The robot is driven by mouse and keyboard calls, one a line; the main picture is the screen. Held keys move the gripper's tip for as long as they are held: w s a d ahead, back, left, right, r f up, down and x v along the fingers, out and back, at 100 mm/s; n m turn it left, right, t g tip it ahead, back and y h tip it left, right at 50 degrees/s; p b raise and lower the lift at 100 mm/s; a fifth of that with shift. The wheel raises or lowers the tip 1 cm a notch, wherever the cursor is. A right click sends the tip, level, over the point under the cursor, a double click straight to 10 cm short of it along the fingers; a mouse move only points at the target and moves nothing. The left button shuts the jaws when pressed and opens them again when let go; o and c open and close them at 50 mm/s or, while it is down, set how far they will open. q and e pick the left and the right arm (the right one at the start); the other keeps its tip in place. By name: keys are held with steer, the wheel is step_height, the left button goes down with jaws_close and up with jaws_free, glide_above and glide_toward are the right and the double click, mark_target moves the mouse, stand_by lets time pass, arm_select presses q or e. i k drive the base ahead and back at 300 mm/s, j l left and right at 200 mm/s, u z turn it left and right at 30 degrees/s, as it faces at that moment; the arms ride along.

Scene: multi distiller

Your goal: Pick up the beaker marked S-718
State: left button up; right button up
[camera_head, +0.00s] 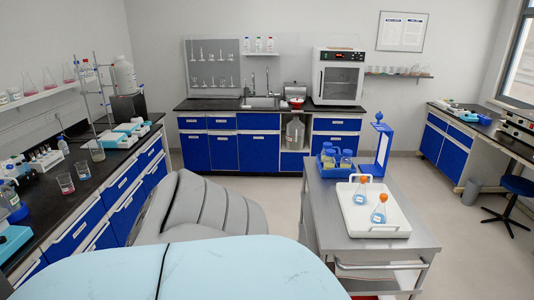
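No label reading S-718 is legible here. On the dark left bench (40,215) stand a beaker with red liquid (65,184), a second beaker with reddish liquid (82,171) just behind it, and a third, greyish beaker (97,151) farther back. The first two have small pale labels, too small to read. The beakers stand upright and apart from each other. Neither of my grippers is in view.
A metal cart (418,244) at right holds a white tray (362,232) with two orange-stoppered flasks (379,211) and a blue rack (325,172) of bottles. Blue cabinets (258,146) line the back wall. Open floor (470,245) lies right of the cart.

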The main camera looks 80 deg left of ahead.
mark_target(82, 169)
steer(key=k+j+u, duration=0.1)
steer(key=u, duration=1.55)
steer(key=j+u, duration=0.3)
steer(key=u, duration=0.15)
steer(key=i+j+u, duration=0.1)
steer(key=j+u, duration=0.15)
steer(key=u, duration=0.15)
steer(key=i+j+u, duration=0.15)
steer(key=u, duration=0.3)
steer(key=i+j+u, duration=0.65)
steer(key=i+j, duration=0.6)
